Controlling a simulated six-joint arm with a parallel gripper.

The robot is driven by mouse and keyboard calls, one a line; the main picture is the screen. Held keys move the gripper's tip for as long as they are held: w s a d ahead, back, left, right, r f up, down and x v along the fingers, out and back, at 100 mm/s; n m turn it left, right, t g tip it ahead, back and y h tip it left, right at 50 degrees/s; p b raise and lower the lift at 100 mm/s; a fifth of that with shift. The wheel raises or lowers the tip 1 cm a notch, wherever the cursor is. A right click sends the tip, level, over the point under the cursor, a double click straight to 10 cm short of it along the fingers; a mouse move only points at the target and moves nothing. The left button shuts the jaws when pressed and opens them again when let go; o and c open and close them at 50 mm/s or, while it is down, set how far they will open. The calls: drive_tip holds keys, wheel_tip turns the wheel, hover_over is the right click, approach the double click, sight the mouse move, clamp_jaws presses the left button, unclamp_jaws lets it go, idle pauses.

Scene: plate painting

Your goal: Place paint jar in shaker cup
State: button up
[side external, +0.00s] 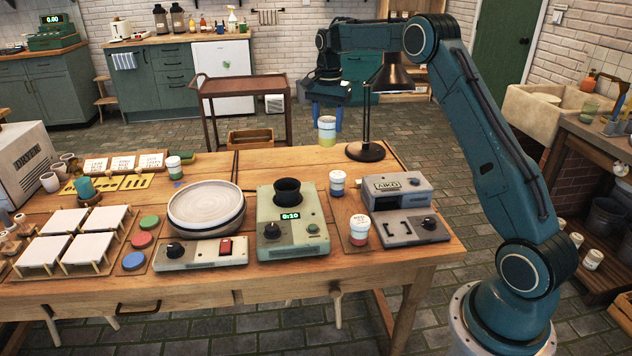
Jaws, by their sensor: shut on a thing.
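My gripper (327,113) points down near the back edge of the table, with blue fingers. It is shut on a white-lidded paint jar with a yellow-green band (327,138), which hangs upright between the fingers. The shaker cup (287,191) is a black, open-topped cup on a pale green shaker machine (293,232) with a display reading 0:10. The held jar is behind and to the right of the cup, apart from it. The inside of the cup is dark and hard to see.
A blue-banded jar (337,184) and a red-banded jar (359,230) stand right of the shaker, beside a grey device (398,192). A black lamp (366,151) stands at the back. A round plate on a turntable (206,204) is left of the shaker. A green-banded jar (174,168) stands farther left.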

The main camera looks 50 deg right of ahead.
drive_tip(key=w+a+r, duration=0.4)
drive_tip(key=w+a, duration=0.4)
drive_tip(key=shift+w+n, duration=0.2)
drive_tip(key=shift+n, duration=0.1)
drive_tip(key=shift+f, duration=0.1)
drive_tip(key=shift+f, duration=9.85)
drive_tip(key=shift+f, duration=0.1)
drive_tip(key=o, duration=1)
drive_tip(key=shift+o, duration=0.2)
